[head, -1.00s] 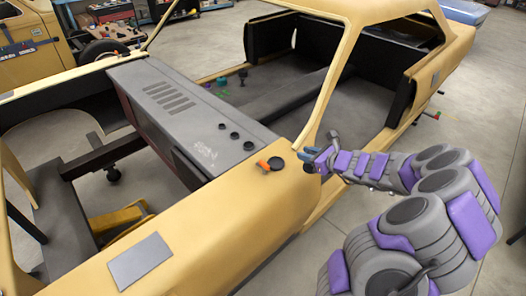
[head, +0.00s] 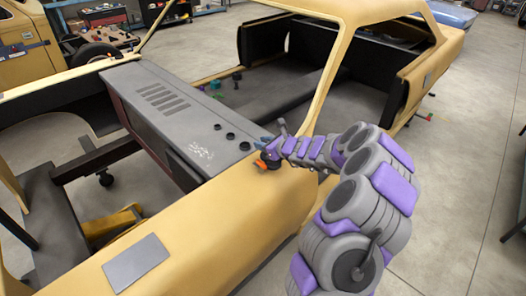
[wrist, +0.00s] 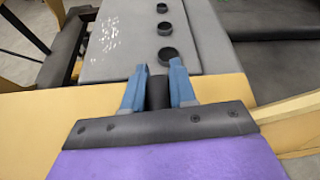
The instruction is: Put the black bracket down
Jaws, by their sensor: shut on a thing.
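My gripper (head: 270,148) is above the yellow car body, by the corner of the grey dash panel. In the wrist view its two blue fingers (wrist: 158,88) are closed on a dark upright piece, the black bracket (wrist: 157,92). Only a short part of the bracket shows between the fingers. Its lower part is hidden by the gripper's dark crossbar. In the head view I cannot make out the bracket's outline, nor whether it touches the body.
An orange piece (head: 263,164) lies on the yellow body (head: 215,205) just below my gripper. The grey dash panel (head: 170,110) carries several black rings near its corner. The windshield pillar (head: 330,85) rises close on the right. A flat grey plate (head: 137,262) lies at front left.

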